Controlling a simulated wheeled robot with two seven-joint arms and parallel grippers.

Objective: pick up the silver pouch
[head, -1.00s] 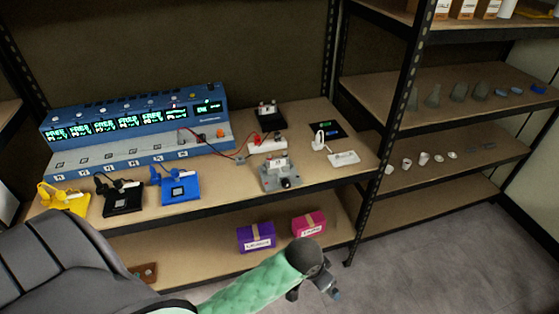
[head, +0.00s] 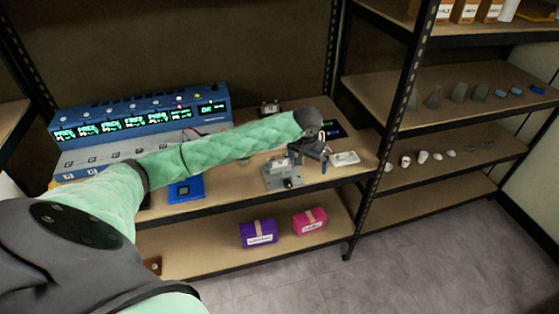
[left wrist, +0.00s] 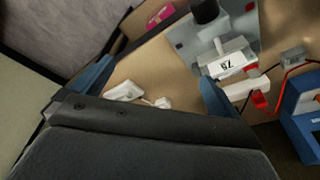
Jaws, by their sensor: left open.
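I cannot make out a silver pouch with certainty. A small pale flat item (head: 345,158), possibly the pouch, lies on the upper shelf near its right front edge. A pale item (left wrist: 125,92) also shows between the fingers in the left wrist view, with a small white piece (left wrist: 162,103) beside it. My left gripper (head: 318,158) is over the shelf, just left of the pale item. In the left wrist view my left gripper (left wrist: 155,88) has its blue fingertips wide apart, with nothing held. My right gripper is out of view.
A grey metal device (head: 282,174) stands close left of the gripper. The blue instrument bench (head: 150,115) is further left, partly behind my arm. Purple (head: 258,232) and pink (head: 310,221) boxes sit on the shelf below. A dark rack post (head: 385,160) stands to the right.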

